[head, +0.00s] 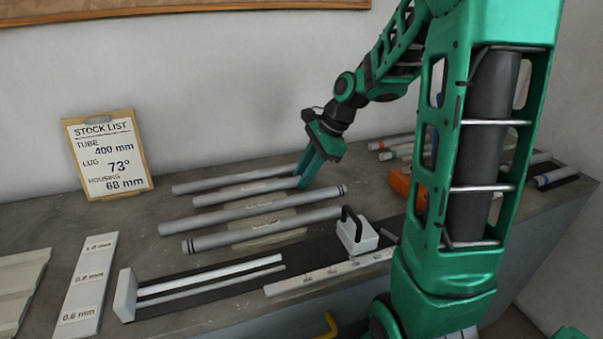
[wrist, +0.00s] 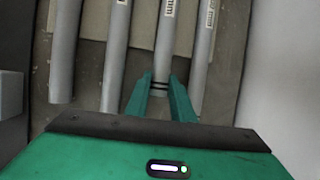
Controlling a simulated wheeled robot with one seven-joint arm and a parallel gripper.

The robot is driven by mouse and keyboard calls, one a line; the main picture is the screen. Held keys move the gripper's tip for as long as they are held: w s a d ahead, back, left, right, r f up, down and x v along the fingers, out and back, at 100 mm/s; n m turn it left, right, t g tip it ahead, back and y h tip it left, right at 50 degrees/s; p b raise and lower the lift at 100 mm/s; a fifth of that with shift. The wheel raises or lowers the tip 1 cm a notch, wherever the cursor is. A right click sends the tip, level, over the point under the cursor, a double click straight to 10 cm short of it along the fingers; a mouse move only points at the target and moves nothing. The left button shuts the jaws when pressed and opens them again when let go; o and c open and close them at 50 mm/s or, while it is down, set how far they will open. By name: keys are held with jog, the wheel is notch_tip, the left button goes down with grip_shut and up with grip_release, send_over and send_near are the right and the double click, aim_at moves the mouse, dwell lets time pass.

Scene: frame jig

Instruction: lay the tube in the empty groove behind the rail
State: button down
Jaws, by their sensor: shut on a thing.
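Several grey tubes lie side by side on the bench in the head view. My gripper (head: 312,172) is at the right end of the second tube from the back (head: 245,190). In the wrist view my gripper (wrist: 161,95) is shut on this tube (wrist: 170,40), near its end with dark bands. It appears to lie level with its neighbours; I cannot tell if it is lifted. The jig's dark base (head: 310,255) is nearer the front, with a pale rail (head: 215,273) and a white end block (head: 125,295) at its left. The groove is hard to make out.
A white block with a black handle (head: 358,236) stands at the jig's right end. A marked white strip (head: 320,273) lies along the front. A stock list board (head: 106,155) leans on the wall. A thickness plate (head: 86,285) lies at left. An orange object (head: 400,182) stands behind my arm.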

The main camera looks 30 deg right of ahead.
dwell(0.3)
jog(key=c, duration=1.5)
grip_release()
jog(key=shift+o, duration=0.2)
jog(key=v, duration=1)
jog(key=shift+d+r, duration=0.15)
jog(key=shift+r, duration=0.1)
